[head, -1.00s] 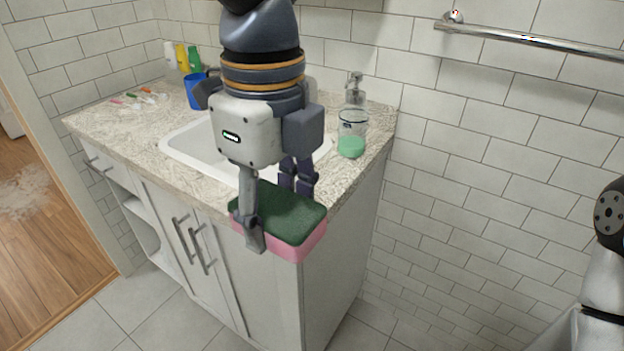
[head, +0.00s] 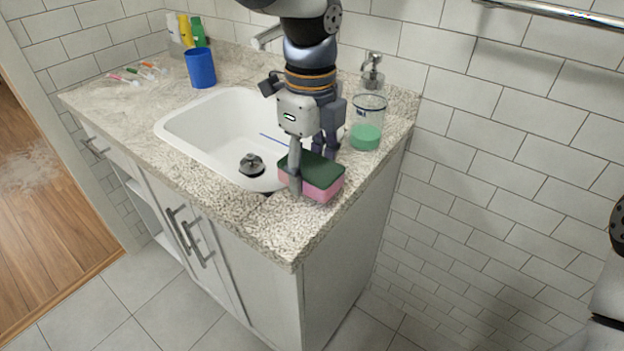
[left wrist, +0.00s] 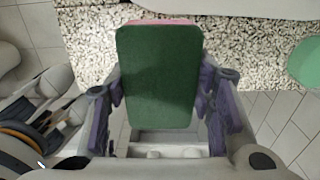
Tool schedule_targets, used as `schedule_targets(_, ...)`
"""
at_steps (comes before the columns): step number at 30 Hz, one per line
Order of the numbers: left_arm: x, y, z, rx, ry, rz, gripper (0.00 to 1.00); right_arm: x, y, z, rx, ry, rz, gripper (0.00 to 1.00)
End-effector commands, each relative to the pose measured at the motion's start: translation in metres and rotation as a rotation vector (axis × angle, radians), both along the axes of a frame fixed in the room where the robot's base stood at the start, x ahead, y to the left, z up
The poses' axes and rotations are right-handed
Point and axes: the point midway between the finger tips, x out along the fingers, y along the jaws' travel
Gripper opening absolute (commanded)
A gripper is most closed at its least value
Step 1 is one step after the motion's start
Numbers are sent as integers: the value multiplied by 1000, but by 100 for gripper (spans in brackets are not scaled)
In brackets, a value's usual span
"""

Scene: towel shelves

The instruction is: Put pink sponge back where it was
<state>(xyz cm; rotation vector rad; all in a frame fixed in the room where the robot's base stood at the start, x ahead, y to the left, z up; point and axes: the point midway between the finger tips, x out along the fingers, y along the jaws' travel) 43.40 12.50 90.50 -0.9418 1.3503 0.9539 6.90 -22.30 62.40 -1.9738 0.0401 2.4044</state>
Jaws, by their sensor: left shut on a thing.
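The pink sponge (head: 320,187) with a dark green scouring top is at the right end of the counter, close to the sink's right rim. My left gripper (head: 312,172) is shut on it, one finger on its near left side and the other behind it. In the left wrist view the green face of the sponge (left wrist: 160,80) fills the space between the fingers, with a thin pink strip at its top edge. I cannot tell whether the sponge touches the counter. My right gripper is not in view; only part of my right arm shows at the right edge.
A glass with green contents (head: 366,135) stands close behind the sponge, with a soap dispenser (head: 372,72) beyond it. The white sink (head: 200,120) lies to the left. A blue cup (head: 200,68) and several bottles stand at the back left. The counter's front right corner (head: 290,235) is clear.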

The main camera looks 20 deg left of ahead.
Motion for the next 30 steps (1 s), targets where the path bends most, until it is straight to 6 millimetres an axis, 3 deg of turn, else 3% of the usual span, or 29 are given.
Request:
schedule_targets(6,3,1,-35,1,1,0,18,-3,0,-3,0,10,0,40)
schedule_targets(16,3,1,-37,0,-2,1,18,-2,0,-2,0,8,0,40)
schedule_targets(17,3,1,-37,0,-3,1,53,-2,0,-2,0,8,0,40)
schedule_targets(19,3,1,-37,0,-3,1,69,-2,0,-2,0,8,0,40)
schedule_targets(30,3,1,-30,1,-4,1,69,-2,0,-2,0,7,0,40)
